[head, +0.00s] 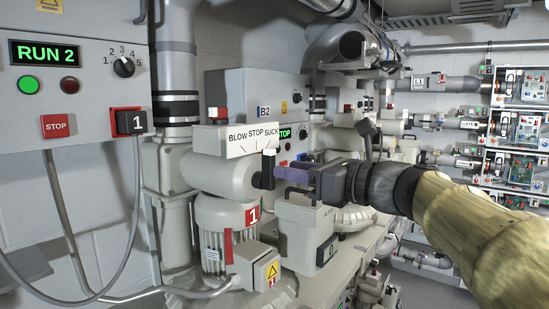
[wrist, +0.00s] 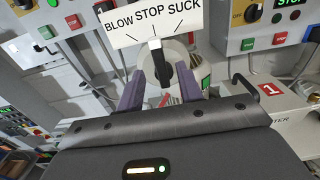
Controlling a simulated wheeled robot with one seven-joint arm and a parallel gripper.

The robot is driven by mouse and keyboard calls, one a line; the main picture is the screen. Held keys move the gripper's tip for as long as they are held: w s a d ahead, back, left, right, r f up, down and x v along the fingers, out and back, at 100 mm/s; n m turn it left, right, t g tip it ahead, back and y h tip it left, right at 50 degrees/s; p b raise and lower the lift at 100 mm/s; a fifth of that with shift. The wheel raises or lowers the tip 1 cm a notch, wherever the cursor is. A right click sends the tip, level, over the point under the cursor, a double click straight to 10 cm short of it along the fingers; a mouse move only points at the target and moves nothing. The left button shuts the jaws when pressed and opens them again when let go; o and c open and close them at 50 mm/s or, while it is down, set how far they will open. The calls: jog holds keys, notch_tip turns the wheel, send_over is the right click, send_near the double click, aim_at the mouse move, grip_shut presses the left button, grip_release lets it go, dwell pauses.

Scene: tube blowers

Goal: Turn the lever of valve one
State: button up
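The lever (head: 268,163) of valve one is black with a white tip. It stands upright under the white BLOW/STOP/SUCK plate (head: 252,138) and points toward STOP; it also shows in the wrist view (wrist: 157,63). A red plate with a 1 (head: 253,215) is on the motor below. My gripper (head: 281,173) reaches in from the right, its purple fingertips right at the lever. In the wrist view my gripper (wrist: 160,84) is open, with the lever between the fingers and a gap on both sides. I cannot tell whether either finger touches it.
A grey control box (head: 75,85) at left shows RUN 2, with a dial, lamps and a STOP button. Another control box (head: 232,90) marked B2 is behind the valve. Pipes and more blowers stand close around. A rack (head: 515,125) is at far right.

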aim_at(265, 169)
jog(key=p+x, duration=0.1)
jog(key=x, duration=0.3)
jog(key=shift+w+a, duration=0.3)
grip_shut()
